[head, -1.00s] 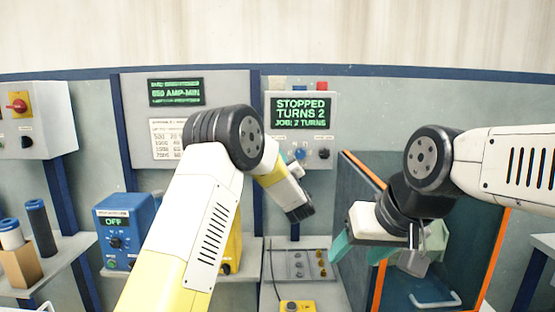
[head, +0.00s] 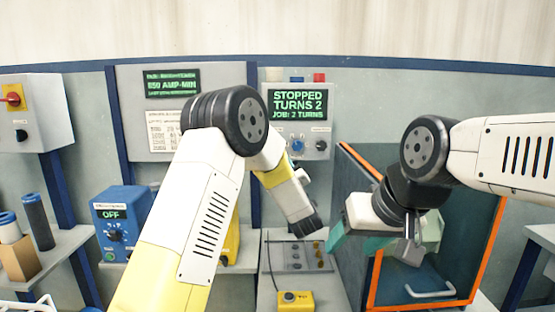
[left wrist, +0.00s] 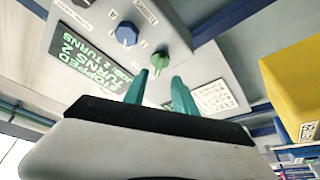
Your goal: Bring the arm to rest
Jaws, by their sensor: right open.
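My left arm reaches up and bends over toward the panel. Its wrist end (head: 303,222) hangs above the bench in the head view, where its fingers do not show. In the left wrist view my left gripper (left wrist: 162,88) has its two teal fingers apart with nothing between them. A green knob (left wrist: 160,60) appears just beyond the fingertips; I cannot tell the distance. My right arm comes in from the right. My right gripper (head: 354,242), with teal fingers, is open and seems empty, in front of the orange-edged enclosure (head: 489,250).
The control panel (head: 299,118) reads STOPPED, TURNS 2. A yellow pushbutton box (head: 295,300) and a grey plate with knobs (head: 285,256) lie on the bench below. A blue unit (head: 119,222) reading OFF and dark cylinders (head: 38,221) stand at left.

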